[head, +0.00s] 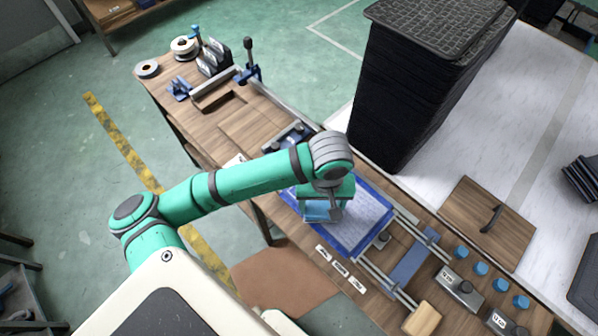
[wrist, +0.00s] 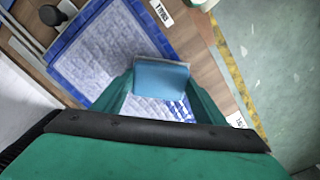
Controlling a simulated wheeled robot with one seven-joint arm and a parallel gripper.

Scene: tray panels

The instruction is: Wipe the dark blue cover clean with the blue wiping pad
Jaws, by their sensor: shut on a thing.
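The dark blue cover (head: 366,213) lies flat on the wooden workbench below my gripper. Its edges are blue, while a pale whitish film with a grid pattern covers most of its middle; the wrist view also shows this cover (wrist: 98,52). A bluer patch shows just below the pad at right in the wrist view. My gripper (head: 326,203) points down over the cover's left part and is shut on the light blue wiping pad (wrist: 160,77). The pad (head: 316,213) is at or just above the cover; I cannot tell if it touches. My gripper hides part of the cover.
A tall black stack of trays (head: 405,95) stands behind the cover. Right of it are rails, a small wooden block (head: 422,319), blue knobs and a wooden board with a handle (head: 481,222). Tape rolls (head: 184,47) and clamps occupy the bench's far left end.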

